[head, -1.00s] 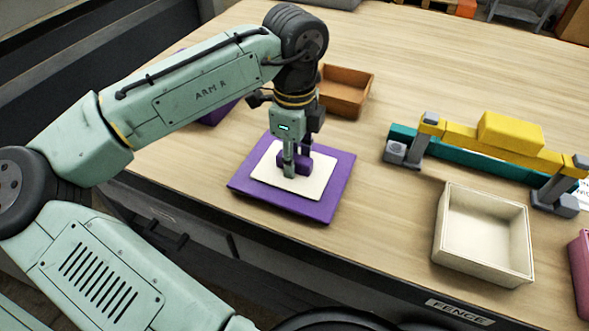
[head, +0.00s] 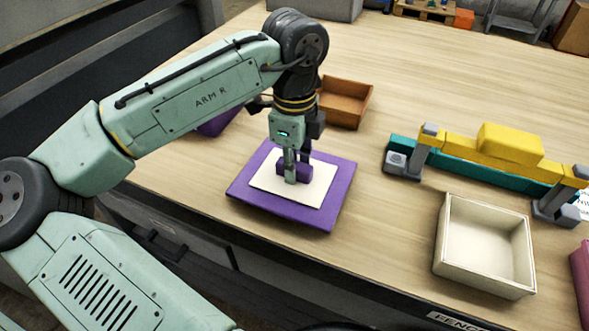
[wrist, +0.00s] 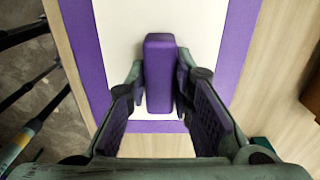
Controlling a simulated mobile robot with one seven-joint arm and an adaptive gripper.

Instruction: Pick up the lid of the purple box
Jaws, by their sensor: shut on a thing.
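The lid (head: 247,193) is a flat purple square with a cream panel and a small purple block handle (wrist: 159,72) in its middle. It lies flat at or just above the wooden table near the front edge; I cannot tell whether a gap is under it. My gripper (head: 295,170) points down from above and is shut on the handle. In the wrist view the fingers (wrist: 160,90) stand on either side of the handle. Another purple thing (head: 218,123), perhaps the box, is mostly hidden behind my arm.
An open brown box (head: 345,104) stands behind the gripper. To the right are a teal and yellow assembly on grey supports (head: 480,155) and an open cream box (head: 485,246). A pink thing (head: 580,270) is at the right edge.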

